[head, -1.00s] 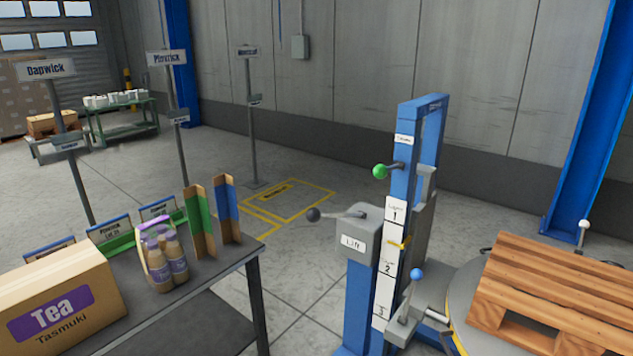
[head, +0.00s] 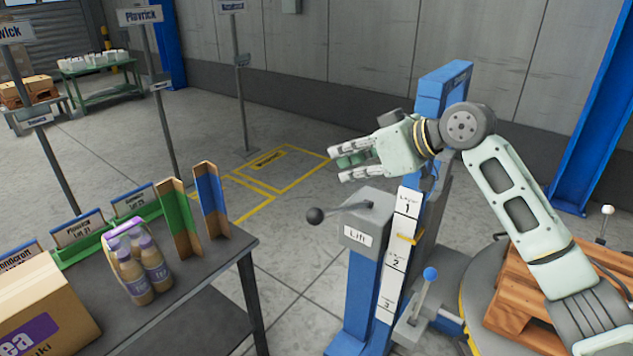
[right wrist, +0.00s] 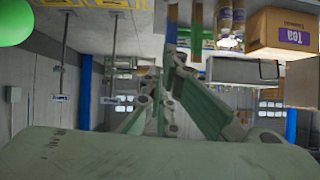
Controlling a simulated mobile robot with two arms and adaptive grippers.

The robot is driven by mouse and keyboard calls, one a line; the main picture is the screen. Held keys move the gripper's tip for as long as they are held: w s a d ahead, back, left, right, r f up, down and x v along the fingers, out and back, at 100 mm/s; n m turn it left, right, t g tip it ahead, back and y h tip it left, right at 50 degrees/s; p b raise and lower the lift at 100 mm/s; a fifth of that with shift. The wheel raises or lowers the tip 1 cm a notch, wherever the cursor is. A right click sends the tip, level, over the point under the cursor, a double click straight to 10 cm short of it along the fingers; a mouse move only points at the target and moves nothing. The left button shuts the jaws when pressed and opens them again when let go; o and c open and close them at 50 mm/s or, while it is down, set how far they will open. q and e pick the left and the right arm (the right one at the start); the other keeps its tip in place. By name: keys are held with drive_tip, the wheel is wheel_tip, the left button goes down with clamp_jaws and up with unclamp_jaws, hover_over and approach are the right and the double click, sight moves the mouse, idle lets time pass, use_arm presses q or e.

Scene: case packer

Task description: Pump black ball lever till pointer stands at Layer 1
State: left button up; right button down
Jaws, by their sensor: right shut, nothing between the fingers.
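The black ball lever (head: 315,215) sticks out to the left of the grey Lift box (head: 367,238), near horizontal. The yellow pointer (head: 407,238) stands between the Layer 1 and Layer 2 marks on the white scale (head: 394,262), just below the Layer 1 label. My right gripper (head: 348,164) is shut and empty, above and behind the lever's ball in the picture and apart from it. It also shows in the right wrist view (right wrist: 163,75). My left gripper is out of view.
A green ball (right wrist: 12,22) shows close in the right wrist view. A blue ball lever (head: 430,274) stands low by the scale, and a wooden pallet (head: 515,290) lies at right. A table (head: 215,265) with bottles (head: 140,265) and a Tea box (head: 40,310) stands at left.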

drive_tip(key=p+x, duration=0.2)
drive_tip(key=x, duration=0.7)
drive_tip(key=shift+a+p, duration=0.25)
drive_tip(key=shift+p, duration=0.1)
wheel_tip(320, 180, down, 3)
drive_tip(key=shift+d+r+p, duration=0.1)
drive_tip(key=shift+r+p, duration=0.1)
drive_tip(key=shift+p, duration=0.25)
drive_tip(key=shift+s+d+f, duration=0.3)
drive_tip(key=shift+d+f, duration=0.05)
drive_tip(key=shift+f, duration=0.4)
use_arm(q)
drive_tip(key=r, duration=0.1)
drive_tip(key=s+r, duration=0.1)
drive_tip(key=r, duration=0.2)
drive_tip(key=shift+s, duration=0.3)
use_arm(e)
drive_tip(key=shift+a, duration=0.1)
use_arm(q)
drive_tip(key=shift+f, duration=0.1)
use_arm(e)
drive_tip(key=shift+f, duration=0.2)
